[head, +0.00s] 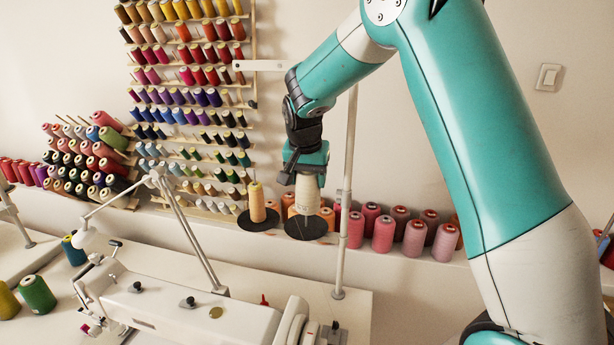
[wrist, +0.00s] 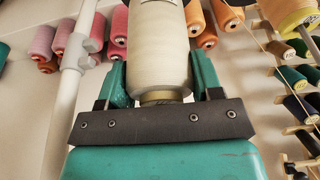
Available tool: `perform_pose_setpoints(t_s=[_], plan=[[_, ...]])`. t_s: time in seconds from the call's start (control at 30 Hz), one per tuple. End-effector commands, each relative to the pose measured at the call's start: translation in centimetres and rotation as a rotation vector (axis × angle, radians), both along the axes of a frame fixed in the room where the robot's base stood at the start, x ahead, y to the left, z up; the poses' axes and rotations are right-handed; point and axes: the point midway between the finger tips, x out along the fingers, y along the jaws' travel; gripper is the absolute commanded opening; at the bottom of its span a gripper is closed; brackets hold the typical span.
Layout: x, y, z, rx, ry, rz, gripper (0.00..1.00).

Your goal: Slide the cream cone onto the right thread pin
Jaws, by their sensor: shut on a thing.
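The cream cone (head: 307,196) is upright in my gripper (head: 305,168), with its lower end over the right black disc (head: 306,229) of the thread stand. I cannot tell whether the cone touches the disc. The right thread pin is not visible; the cone hides where it would be. In the wrist view the cream cone (wrist: 158,45) fills the space between the two teal fingers of my gripper (wrist: 160,75), which is shut on it.
A yellow-orange cone (head: 257,203) stands on the left black disc (head: 246,223), close by. A vertical pole (head: 346,200) rises just right. Pink and red spools (head: 384,232) line the ledge behind. The sewing machine (head: 190,305) is in front, and a thread rack (head: 190,90) hangs behind.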

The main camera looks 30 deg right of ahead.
Motion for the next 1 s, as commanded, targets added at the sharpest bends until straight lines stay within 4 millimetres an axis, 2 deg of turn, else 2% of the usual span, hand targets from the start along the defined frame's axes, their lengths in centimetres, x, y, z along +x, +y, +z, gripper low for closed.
perform_pose_setpoints(t_s=[0.07,0.1,0.13,0.17,1.0], plan=[[0.0,-0.7,-0.6,-0.009,-0.004,-0.017,0.23],[0.0,-0.7,-0.8,-0.009,-0.004,-0.017,0.18],[0.0,-0.7,-0.9,-0.009,-0.004,-0.017,0.18],[0.0,-0.7,-1.0,-0.009,-0.004,-0.017,0.12],[0.0,-0.7,-3.9,-0.008,-0.003,-0.016,0.11]])
